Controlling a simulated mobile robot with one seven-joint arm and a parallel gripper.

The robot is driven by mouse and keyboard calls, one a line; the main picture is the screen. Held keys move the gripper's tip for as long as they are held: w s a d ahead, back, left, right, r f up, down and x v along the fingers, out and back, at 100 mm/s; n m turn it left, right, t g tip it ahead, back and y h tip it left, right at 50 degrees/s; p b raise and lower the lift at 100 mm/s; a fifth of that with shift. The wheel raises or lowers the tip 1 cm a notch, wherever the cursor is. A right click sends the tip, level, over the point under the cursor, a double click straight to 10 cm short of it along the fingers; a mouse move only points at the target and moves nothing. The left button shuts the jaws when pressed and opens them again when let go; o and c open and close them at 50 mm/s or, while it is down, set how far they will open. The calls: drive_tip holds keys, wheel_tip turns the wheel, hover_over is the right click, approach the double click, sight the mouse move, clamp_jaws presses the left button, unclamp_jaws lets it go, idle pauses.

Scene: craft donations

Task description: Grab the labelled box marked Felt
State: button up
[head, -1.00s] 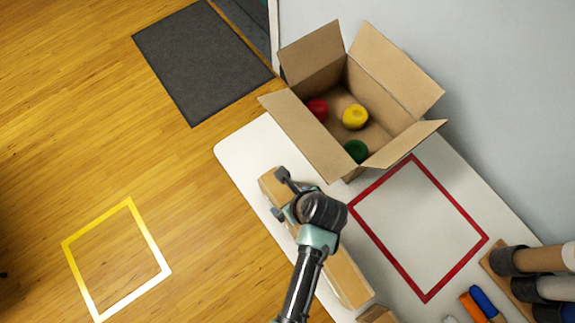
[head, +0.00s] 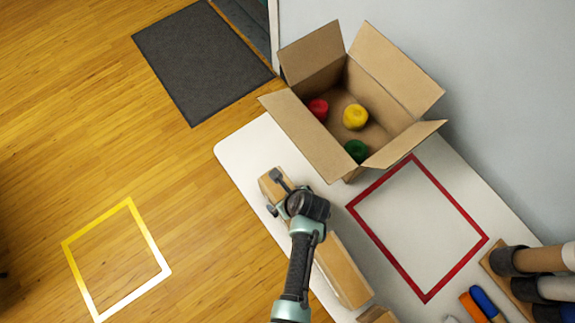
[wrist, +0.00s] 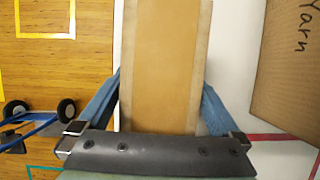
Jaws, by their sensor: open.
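A long tan box or block (head: 345,268) with paler edges lies along the table's left edge, partly hidden under my arm. It also fills the middle of the wrist view (wrist: 165,50). No label can be read on its visible faces. My gripper (head: 281,195) is over its far end. In the wrist view my gripper (wrist: 160,92) is open, with one blue finger on each side of the long box. I cannot tell whether the fingers touch it. The word Felt is not readable anywhere.
An open cardboard box (head: 305,135) holding red, yellow and green rounded items stands at the back; a cardboard side marked Yarn (wrist: 285,75) is right in the wrist view. A red taped square (head: 405,277) is empty. Tubes (head: 545,288) and markers (head: 473,307) lie lower right.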

drive_tip(key=shift+f, duration=0.25)
idle(0.4)
drive_tip(key=shift+c, duration=0.3)
drive_tip(key=c, duration=1.5)
